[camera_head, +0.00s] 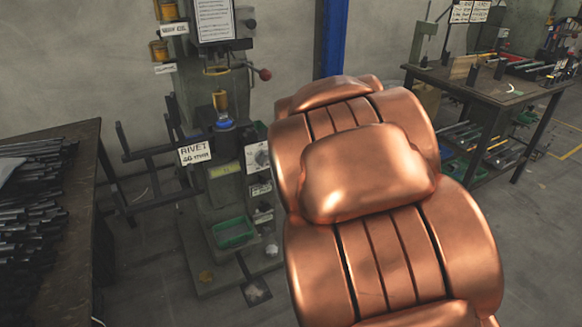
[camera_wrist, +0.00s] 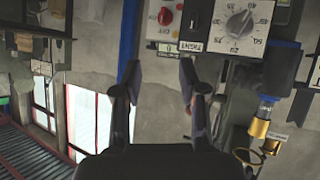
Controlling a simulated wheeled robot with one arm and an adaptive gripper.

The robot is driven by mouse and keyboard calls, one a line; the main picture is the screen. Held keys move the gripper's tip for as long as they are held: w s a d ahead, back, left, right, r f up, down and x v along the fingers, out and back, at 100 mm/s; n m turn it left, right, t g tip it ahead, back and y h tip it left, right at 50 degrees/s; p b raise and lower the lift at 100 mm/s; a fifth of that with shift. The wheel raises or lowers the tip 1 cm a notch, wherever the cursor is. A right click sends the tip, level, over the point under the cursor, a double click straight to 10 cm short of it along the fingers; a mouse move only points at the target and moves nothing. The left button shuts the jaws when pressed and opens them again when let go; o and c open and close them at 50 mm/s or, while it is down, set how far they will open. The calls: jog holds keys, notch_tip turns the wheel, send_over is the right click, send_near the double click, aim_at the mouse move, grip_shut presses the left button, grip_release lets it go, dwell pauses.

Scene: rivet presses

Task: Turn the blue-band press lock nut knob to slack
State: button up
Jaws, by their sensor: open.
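A green-grey rivet press (camera_head: 205,95) stands left of centre in the head view, with a blue band (camera_head: 224,124) under its brass-coloured ram. In the wrist view, which looks upside down, a grey pointer knob (camera_wrist: 239,23) sits on a white numbered dial at the top right. A small white label lies just below and left of it. My gripper (camera_wrist: 158,68) is open and empty, its fingers left of and below the dial. I cannot tell which knob is the lock nut.
A red button (camera_wrist: 166,17) on a white plate is above my fingers in the wrist view. A table with dark rods (camera_head: 35,215) stands at the left, and a workbench with tools (camera_head: 490,90) at the right. A green tray (camera_head: 233,232) sits low on the press.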

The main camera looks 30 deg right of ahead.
jog(key=w+d+f+n+t+y+b, duration=0.25)
jog(key=w+f+t+y+b, duration=0.25)
jog(key=w+f+t+b, duration=0.55)
jog(key=w+g+b, duration=0.1)
jog(key=w, duration=0.1)
jog(key=w+r+g+b, duration=0.1)
jog(key=w+g+b, duration=0.1)
jog(key=w, duration=0.1)
jog(key=shift+r+n, duration=0.2)
jog(key=shift+n, duration=0.05)
grip_shut()
dwell(0.4)
